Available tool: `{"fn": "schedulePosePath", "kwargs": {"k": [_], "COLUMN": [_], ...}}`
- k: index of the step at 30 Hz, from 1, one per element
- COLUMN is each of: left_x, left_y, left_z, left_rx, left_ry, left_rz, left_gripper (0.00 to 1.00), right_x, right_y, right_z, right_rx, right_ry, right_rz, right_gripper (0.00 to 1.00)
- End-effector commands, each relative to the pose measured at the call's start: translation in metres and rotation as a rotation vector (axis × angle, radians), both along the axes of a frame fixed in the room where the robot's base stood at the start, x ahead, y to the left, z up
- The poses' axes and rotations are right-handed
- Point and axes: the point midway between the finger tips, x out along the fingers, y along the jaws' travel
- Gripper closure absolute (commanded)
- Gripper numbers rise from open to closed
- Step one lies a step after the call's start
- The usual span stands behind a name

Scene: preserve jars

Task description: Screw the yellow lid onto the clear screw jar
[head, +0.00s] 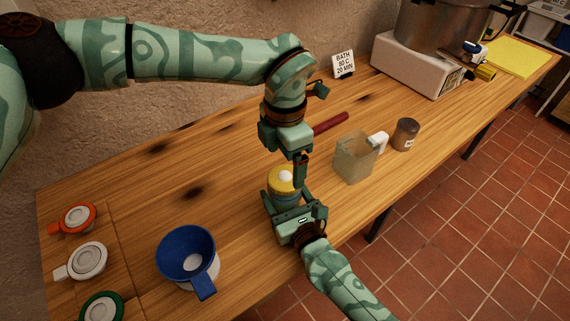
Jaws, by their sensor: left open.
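The yellow lid (281,180), with a pale round centre, sits on top of the clear screw jar (285,199), which stands upright on the wooden counter. Whether the threads are engaged cannot be seen. My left gripper (289,164) is open and points down just above the lid, with one finger at the lid's right far side. My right gripper (284,204) comes from the near side, low around the jar, with its fingers at the jar's sides. Most of the jar's body is hidden by the lid and the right gripper.
A clear pitcher (354,160) with a white handle and a small brown jar (405,135) stand to the right. A blue funnel (187,252) stands at the front left, near several clip-top lids (82,261). A red-handled tool (331,124) lies behind my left gripper. A large pot (437,35) stands at the back.

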Motion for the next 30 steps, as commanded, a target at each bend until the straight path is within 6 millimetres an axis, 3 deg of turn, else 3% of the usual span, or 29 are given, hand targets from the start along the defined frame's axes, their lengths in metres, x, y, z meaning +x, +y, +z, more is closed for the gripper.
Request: {"fn": "schedulePosePath", "kwargs": {"k": [8, 18, 30], "left_x": [0.0, -0.001, 0.0], "left_y": [0.0, 0.0, 0.0], "left_z": [0.001, 0.032, 0.032], "left_rx": [0.0, 0.0, 0.001], "left_ry": [0.0, 0.0, 0.0], "left_rz": [0.028, 0.506, 0.539], "left_gripper": [0.16, 0.16, 0.16], "right_x": [0.0, 0.0, 0.0], "right_y": [0.0, 0.0, 0.0], "right_z": [-0.001, -0.001, -0.001], "right_rx": [-0.001, -0.001, -0.001], "right_ry": [0.002, 0.002, 0.002], "right_rz": [0.0, 0.0, 0.0], "right_gripper": [0.96, 0.96, 0.96]}}
